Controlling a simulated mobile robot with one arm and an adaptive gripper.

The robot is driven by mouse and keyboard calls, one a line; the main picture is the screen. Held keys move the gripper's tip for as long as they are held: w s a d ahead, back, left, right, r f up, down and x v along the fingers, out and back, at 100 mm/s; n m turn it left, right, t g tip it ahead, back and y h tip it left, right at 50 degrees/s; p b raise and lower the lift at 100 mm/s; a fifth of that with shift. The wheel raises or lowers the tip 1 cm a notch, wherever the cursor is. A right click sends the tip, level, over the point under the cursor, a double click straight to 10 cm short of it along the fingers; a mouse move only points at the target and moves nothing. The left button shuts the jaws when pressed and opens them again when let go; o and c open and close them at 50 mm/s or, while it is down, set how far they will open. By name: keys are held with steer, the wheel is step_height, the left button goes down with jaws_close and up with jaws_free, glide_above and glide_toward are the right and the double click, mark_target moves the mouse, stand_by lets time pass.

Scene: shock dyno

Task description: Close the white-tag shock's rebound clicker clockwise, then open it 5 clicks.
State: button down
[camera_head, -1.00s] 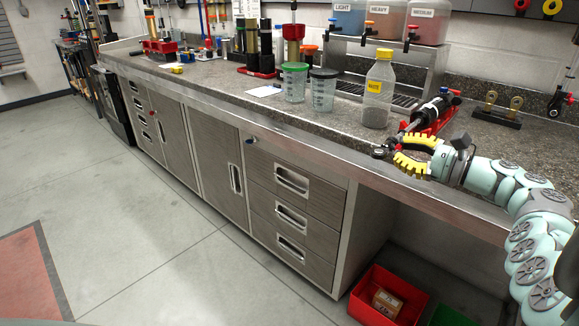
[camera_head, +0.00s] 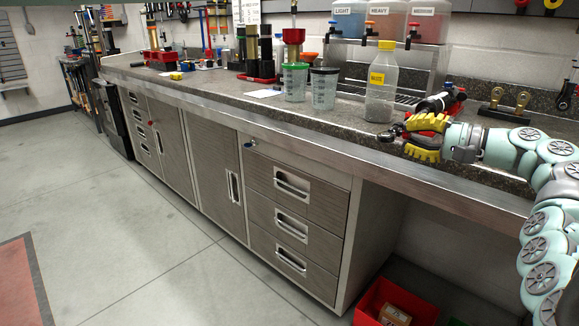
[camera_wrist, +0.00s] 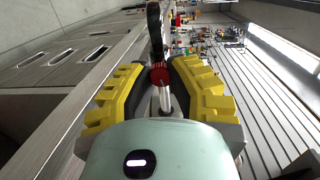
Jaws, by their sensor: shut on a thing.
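The shock (camera_head: 438,103), with a black body and red parts, lies on the bench at the right, partly behind my gripper. Its tag is too small to read. My gripper (camera_head: 398,135) has yellow ribbed fingers and is at the shock's near end, over the bench's front edge. In the wrist view, the red clicker knob (camera_wrist: 160,77) sits between the fingertips, on a silver shaft (camera_wrist: 165,102) with a black end (camera_wrist: 155,30) beyond it. My gripper (camera_wrist: 160,78) is shut on the knob. The knob's click position cannot be read.
A clear waste bottle (camera_head: 381,85) with a yellow cap stands just left of the shock. Two measuring cups (camera_head: 323,88) stand farther left. A black stand with brass pieces (camera_head: 507,105) is at the right. A red bin (camera_head: 390,300) is under the bench.

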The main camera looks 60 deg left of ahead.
steer(key=n+b, duration=0.1)
steer(key=n, duration=0.1)
steer(key=n+b, duration=0.2)
steer(key=shift+s+f+n, duration=0.1)
steer(key=shift+f+n, duration=0.1)
steer(key=shift+n, duration=0.1)
steer(key=n+b, duration=0.2)
steer(key=n, duration=0.2)
steer(key=shift+h, duration=0.4)
steer(key=shift+r+b, duration=0.15)
steer(key=shift+b, duration=0.2)
steer(key=c, duration=0.8)
jaws_free()
steer(key=shift+t, duration=0.4)
steer(key=shift+c, duration=0.2)
steer(key=shift+d, duration=0.1)
steer(key=v, duration=1.2)
